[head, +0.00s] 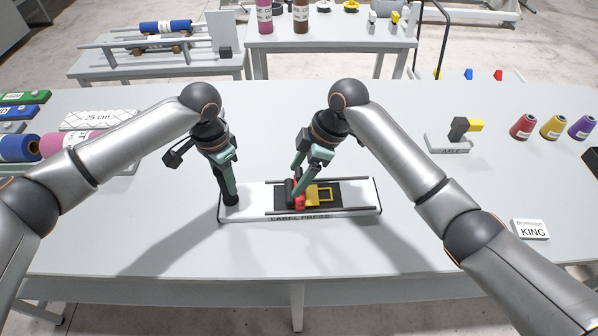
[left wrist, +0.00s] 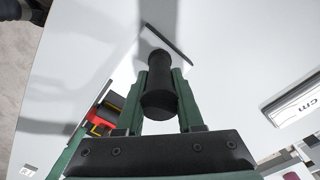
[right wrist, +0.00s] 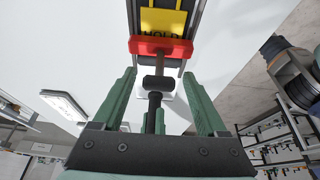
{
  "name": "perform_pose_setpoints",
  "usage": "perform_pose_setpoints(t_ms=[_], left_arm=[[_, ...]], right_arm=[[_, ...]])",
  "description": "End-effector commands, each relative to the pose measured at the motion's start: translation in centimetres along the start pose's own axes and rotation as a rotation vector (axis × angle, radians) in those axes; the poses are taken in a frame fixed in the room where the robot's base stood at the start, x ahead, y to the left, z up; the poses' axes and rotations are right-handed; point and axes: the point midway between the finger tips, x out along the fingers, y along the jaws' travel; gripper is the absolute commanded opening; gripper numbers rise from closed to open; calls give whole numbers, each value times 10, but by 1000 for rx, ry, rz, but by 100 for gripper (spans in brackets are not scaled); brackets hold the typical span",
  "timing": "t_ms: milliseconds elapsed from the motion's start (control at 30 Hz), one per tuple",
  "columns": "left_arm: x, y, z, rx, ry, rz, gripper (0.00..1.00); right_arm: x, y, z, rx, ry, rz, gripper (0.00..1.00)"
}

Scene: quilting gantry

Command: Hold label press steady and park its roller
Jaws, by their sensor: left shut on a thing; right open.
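The label press (head: 350,210) is a long white base with a dark track, lying on the grey table. A black upright handle (left wrist: 160,80) stands at its left end, and my left gripper (head: 229,180) is shut around it. A red roller carriage (right wrist: 160,46) sits on the track, with a yellow frame (head: 320,195) to its right in the head view. A yellow plate (right wrist: 163,20) in the right wrist view reads "HOLD". My right gripper (head: 299,178) is open above the red carriage. A dark stem with a black crosspiece (right wrist: 157,82) shows between its fingers, apart from both.
A stand with a black and yellow piece (head: 462,130), several thread cones (head: 523,127) and a "KING" box (head: 530,229) are on the right. The table front is clear.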

Motion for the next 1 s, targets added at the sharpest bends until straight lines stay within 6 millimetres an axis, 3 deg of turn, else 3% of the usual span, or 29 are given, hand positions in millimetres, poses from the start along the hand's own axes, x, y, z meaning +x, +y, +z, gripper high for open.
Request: perform_pose_setpoints(t_ms=[167, 800, 1000], left_arm=[[7, 2, 3, 2, -11, 3, 0], [7, 2, 3, 0, -12, 2, 0], [7, 1, 3, -1, -12, 2, 0]], right_arm=[[1, 0, 0, 0, 0, 0, 75], [0, -1, 0, -1, 0, -2, 3], [0, -1, 0, -2, 0, -3, 0]])
